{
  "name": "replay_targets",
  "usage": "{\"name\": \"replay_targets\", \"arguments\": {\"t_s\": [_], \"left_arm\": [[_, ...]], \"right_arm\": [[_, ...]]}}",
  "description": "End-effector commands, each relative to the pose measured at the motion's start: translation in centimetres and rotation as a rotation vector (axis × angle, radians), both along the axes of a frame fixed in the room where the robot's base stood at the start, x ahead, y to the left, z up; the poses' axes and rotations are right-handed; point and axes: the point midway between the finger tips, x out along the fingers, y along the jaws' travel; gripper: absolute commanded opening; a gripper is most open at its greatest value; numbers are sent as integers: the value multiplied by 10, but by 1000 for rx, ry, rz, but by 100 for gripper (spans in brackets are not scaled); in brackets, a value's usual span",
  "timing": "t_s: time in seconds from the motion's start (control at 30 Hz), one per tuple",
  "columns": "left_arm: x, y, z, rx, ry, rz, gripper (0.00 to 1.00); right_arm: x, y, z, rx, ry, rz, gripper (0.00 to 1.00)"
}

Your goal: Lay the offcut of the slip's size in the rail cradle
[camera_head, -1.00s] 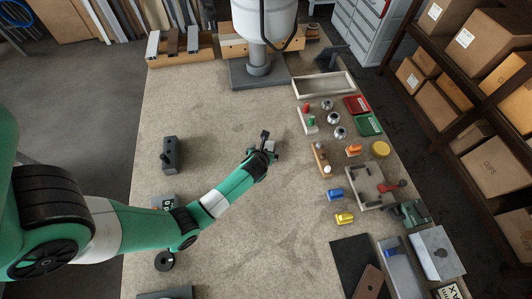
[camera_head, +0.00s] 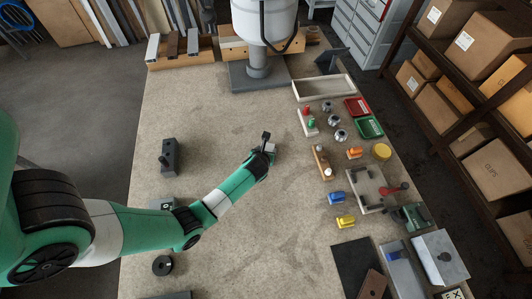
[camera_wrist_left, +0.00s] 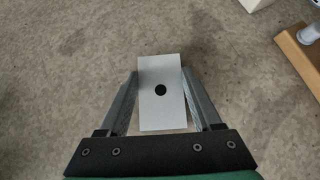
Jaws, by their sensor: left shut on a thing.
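My left gripper (camera_head: 268,150) is shut on a light grey rectangular piece, which I take to be an offcut. In the left wrist view the piece (camera_wrist_left: 160,112) shows a pale flat face with a round black spot, between the two fingers (camera_wrist_left: 160,103). A small marked plate (camera_head: 165,204), possibly the slip, is partly hidden by my left arm. My right gripper is not in view.
The middle of the table (camera_head: 220,115) is clear. On the right stand a pale fixture frame (camera_head: 367,205), blue (camera_head: 336,198) and yellow (camera_head: 345,221) clamp-like parts, and a wooden strip (camera_head: 322,163). A wooden rack of profiles (camera_head: 180,61) is at the back left.

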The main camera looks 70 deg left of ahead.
Motion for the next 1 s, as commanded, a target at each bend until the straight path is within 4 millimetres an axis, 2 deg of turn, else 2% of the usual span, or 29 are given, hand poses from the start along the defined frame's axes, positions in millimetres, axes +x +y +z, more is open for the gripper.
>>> {"name": "replay_targets", "arguments": {"t_s": [0.23,0.4,0.47,0.63,0.8,1.0], "left_arm": [[0,0,9,1,-1,0,2],[1,0,38,3,-3,0,2],[-7,-9,50,1,0,-2,2],[-33,-39,98,2,-3,-4,2],[-65,-76,115,0,2,-6,2],[-87,-100,128,1,0,-4,2]], "right_arm": [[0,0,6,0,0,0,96],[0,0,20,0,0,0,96],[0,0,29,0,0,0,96],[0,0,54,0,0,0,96],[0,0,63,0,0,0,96],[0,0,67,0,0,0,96]]}}
